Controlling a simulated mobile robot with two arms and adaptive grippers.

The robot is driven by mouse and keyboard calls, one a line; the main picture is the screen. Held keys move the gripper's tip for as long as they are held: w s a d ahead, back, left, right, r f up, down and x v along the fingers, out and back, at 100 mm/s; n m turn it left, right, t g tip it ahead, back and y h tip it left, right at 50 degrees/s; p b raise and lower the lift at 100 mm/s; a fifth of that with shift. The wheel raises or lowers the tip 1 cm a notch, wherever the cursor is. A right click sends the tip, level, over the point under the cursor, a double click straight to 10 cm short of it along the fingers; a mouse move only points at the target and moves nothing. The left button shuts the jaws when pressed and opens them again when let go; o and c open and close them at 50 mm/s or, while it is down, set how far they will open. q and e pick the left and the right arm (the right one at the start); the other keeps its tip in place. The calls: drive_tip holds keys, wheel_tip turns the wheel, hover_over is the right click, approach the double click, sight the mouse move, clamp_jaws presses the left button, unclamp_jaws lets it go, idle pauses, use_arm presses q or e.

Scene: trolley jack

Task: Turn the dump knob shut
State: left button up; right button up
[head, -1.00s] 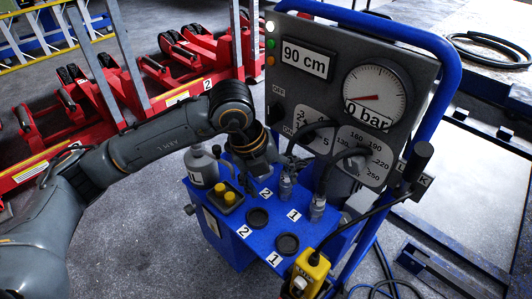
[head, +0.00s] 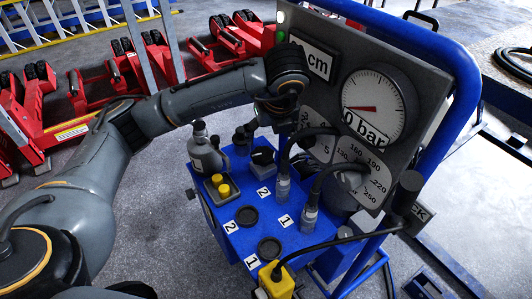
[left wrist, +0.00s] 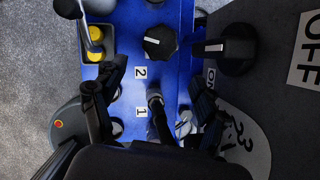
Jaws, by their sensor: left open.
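A black round knob (head: 262,156) sits on the blue deck of the trolley. In the left wrist view this knob (left wrist: 160,41) shows a short white mark; its label is not readable, so I take it as the dump knob without certainty. My left gripper (head: 273,118) is above and behind the knob, near the panel, and partly hidden by my wrist. The knob lies beyond the fingertips, untouched. My right gripper is not in view.
Beside the knob stand a grey bottle (head: 204,153), a yellow-button box (head: 220,187) and hose couplings (head: 283,190). The upright panel (head: 425,85) carries a gauge reading about 0 bar (head: 373,107) and an ON/OFF switch (left wrist: 232,48). A yellow pendant (head: 276,281) hangs at the front.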

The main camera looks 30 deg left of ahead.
sight(263, 154)
use_arm(q)
drive_tip(key=b+x, duration=0.1)
drive_tip(key=x, duration=1)
drive_tip(key=shift+f+b, duration=0.25)
drive_tip(key=shift+b, duration=0.05)
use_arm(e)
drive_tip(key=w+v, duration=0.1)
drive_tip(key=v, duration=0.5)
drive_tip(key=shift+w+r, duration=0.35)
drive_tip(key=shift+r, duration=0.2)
use_arm(q)
drive_tip(key=c, duration=0.9)
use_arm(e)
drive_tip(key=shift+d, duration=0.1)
use_arm(q)
drive_tip(key=shift+o, duration=0.2)
